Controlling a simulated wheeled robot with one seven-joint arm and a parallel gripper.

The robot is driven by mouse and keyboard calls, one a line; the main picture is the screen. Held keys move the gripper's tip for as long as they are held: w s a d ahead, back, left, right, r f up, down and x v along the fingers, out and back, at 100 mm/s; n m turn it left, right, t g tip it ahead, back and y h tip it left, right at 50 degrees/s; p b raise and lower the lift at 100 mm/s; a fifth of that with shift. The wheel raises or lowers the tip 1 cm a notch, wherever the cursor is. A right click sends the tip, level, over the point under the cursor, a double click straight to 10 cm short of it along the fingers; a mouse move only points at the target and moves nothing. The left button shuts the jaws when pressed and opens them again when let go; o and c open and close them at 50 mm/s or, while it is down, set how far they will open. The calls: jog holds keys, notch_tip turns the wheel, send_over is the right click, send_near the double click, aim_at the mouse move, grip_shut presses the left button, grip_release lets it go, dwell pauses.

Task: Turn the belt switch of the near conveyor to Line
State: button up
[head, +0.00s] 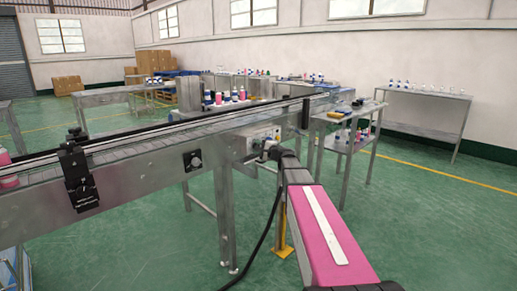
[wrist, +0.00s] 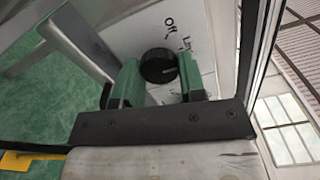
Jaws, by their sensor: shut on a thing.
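The belt switch is a round black knob (wrist: 158,66) on a pale panel in the wrist view. The printed words "Off" and "Line", the latter partly cut by shadow, stand above it and to its upper right. My gripper (wrist: 160,78) has its two green fingers on either side of the knob and is shut on it. Which word the knob points at cannot be made out. In the head view my gripper (head: 270,150) is at the grey control box (head: 258,138) on the side of the near conveyor (head: 135,172); it hides the switch there.
Another black knob (head: 193,160) sits on the conveyor's side, left of the control box. A black clamp-like fitting (head: 77,180) is at the conveyor's left. A steel table with bottles (head: 345,135) stands behind at right. Open green floor lies to the right.

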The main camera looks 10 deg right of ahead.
jog(key=o, duration=0.9)
jog(key=shift+s+d, duration=0.1)
jog(key=v, duration=1)
jog(key=shift+s+d, duration=0.15)
jog(key=shift+s, duration=0.1)
jog(key=shift+f, duration=0.1)
jog(key=s+a+f+n+g+h, duration=0.1)
jog(key=s+a+f+n+g, duration=0.4)
jog(key=f, duration=0.3)
jog(key=s+a+f+n+g+h, duration=0.2)
jog(key=s+a+f+n+g, duration=0.15)
jog(key=s+f, duration=0.5)
jog(key=s+f+n+g+h, duration=0.1)
jog(key=s+f+g+h, duration=0.1)
jog(key=s, duration=0.3)
jog(key=s+d+f+n+g+h, duration=0.1)
jog(key=s+f+n+g+h, duration=0.1)
jog(key=s+f, duration=0.2)
jog(key=s+f+n+g+h, duration=0.1)
jog(key=s+f+g+h, duration=0.1)
jog(key=s+f, duration=0.3)
jog(key=shift+s+d+f+n+h, duration=0.1)
jog(key=shift+s+d+n+h, duration=0.25)
jog(key=shift+h, duration=0.15)
